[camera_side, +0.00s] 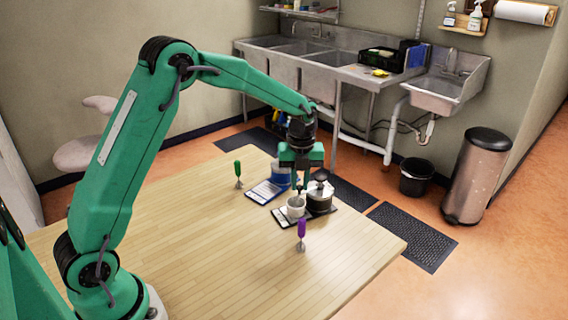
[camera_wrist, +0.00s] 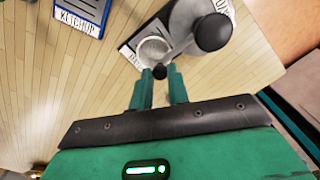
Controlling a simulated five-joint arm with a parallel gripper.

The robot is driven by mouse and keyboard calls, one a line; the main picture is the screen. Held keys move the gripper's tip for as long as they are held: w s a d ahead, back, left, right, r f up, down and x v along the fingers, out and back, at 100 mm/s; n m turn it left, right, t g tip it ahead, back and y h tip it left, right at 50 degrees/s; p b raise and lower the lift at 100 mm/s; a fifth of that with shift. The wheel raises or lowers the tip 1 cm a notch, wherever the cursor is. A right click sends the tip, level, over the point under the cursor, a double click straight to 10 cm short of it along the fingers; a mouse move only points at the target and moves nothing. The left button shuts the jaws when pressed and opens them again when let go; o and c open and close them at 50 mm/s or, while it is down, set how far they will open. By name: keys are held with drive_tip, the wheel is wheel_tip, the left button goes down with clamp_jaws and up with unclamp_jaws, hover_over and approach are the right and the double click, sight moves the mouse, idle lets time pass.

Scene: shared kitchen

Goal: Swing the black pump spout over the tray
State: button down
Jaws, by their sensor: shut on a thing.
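A steel pump pot with a round black top (camera_side: 320,186) stands toward the far right of the wooden table. The wrist view shows its black knob (camera_wrist: 213,32) and grey lid. My gripper (camera_side: 300,187) points down just left of the pot. In the wrist view my gripper (camera_wrist: 158,72) is shut on a small black tip, which looks like the end of the pump spout. A small pale round cup (camera_side: 296,205) sits beside the pot, close to my fingertips; it also shows in the wrist view (camera_wrist: 154,50). I cannot tell which thing is the tray.
A blue pot (camera_side: 284,173) stands behind my gripper by a blue-edged card (camera_side: 263,192), labelled KETCHUP in the wrist view (camera_wrist: 84,14). A green-handled tool (camera_side: 238,170) and a purple-handled tool (camera_side: 301,229) stand on the table (camera_side: 200,240). The table's front is clear.

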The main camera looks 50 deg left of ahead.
drive_tip(key=shift+w+a+r+m, duration=0.1)
drive_tip(key=shift+a+m, duration=0.25)
drive_tip(key=shift+m, duration=0.15)
drive_tip(key=c, duration=1.3)
unclamp_jaws()
drive_tip(key=shift+c, duration=0.2)
wheel_tip(320, 180, up, 7)
drive_tip(key=shift+r, duration=0.4)
